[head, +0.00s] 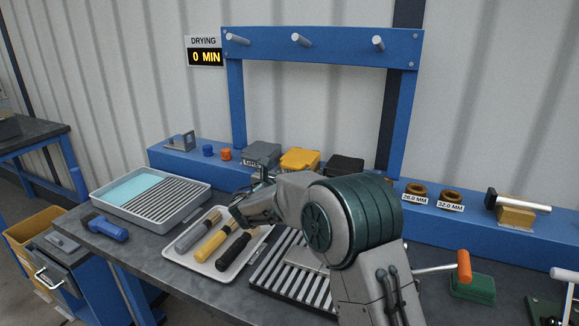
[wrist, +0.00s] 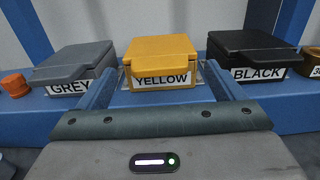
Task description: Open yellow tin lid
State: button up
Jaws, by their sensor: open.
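The yellow tin (wrist: 160,63) stands on the blue shelf, its lid (wrist: 160,47) down and its front lip facing me above a YELLOW label. It also shows in the head view (head: 300,159), partly hidden low down by my arm. My gripper (wrist: 163,80) is open and empty. Its two fingers point toward the tin, one toward each side of its front. I cannot tell whether they touch it. In the head view my gripper (head: 262,176) is partly hidden by my arm, in front of the tins.
A grey tin (wrist: 75,65) stands left of the yellow one and a black tin (wrist: 250,52) stands right, both lids down. A tray (head: 258,243) with several brushes lies below on the bench. A blue rack frame (head: 320,45) rises behind. An orange cap (wrist: 15,84) sits far left.

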aim_at(299, 159)
jog(key=shift+x, duration=1.25)
